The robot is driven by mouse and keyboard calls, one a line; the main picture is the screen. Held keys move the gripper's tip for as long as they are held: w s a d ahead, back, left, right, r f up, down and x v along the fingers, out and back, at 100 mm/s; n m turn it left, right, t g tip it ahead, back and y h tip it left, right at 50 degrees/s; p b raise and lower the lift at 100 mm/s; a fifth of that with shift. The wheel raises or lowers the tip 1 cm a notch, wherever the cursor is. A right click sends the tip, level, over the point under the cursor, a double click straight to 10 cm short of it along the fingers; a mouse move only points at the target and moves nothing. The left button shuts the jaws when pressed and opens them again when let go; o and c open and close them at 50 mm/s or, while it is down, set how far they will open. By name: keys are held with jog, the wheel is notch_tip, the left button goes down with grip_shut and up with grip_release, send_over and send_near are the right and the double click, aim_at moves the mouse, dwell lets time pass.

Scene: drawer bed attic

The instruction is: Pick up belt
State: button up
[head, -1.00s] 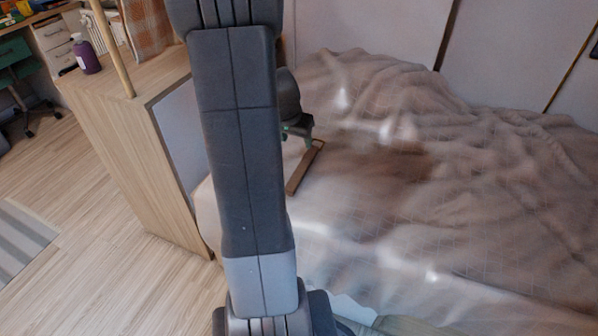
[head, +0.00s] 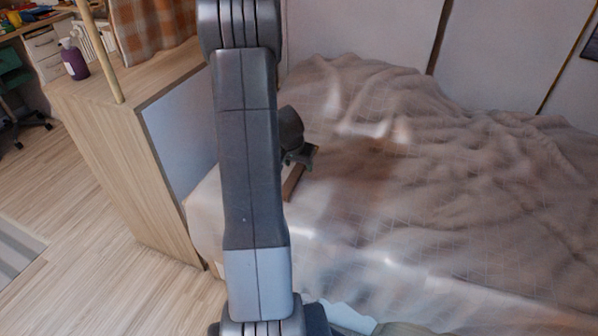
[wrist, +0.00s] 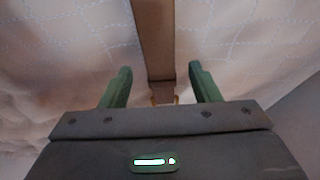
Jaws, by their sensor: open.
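The brown belt (wrist: 154,45) lies on the bed cover. In the wrist view it runs from the top edge down between the two green fingers of my gripper (wrist: 158,84), with a gap on each side. A narrower, lighter end of it shows near the gripper body. In the head view a short length of the belt (head: 292,184) shows just below my gripper (head: 302,160), and my arm hides part of that area. My gripper is open. I cannot tell how far the fingertips are above the cover.
The bed (head: 440,190) has a rumpled pale cover, with folds rising at the back. A wooden cabinet (head: 128,160) stands close to the bed's left side, with a purple bottle (head: 75,62) on top. Open wooden floor (head: 70,190) lies at the left.

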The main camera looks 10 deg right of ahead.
jog(key=shift+w+d+f, duration=0.1)
jog(key=shift+w+f, duration=0.2)
jog(key=shift+f, duration=0.35)
jog(key=shift+c, duration=0.5)
jog(key=c, duration=1.1)
jog(key=shift+o, duration=0.2)
jog(key=shift+r, duration=0.15)
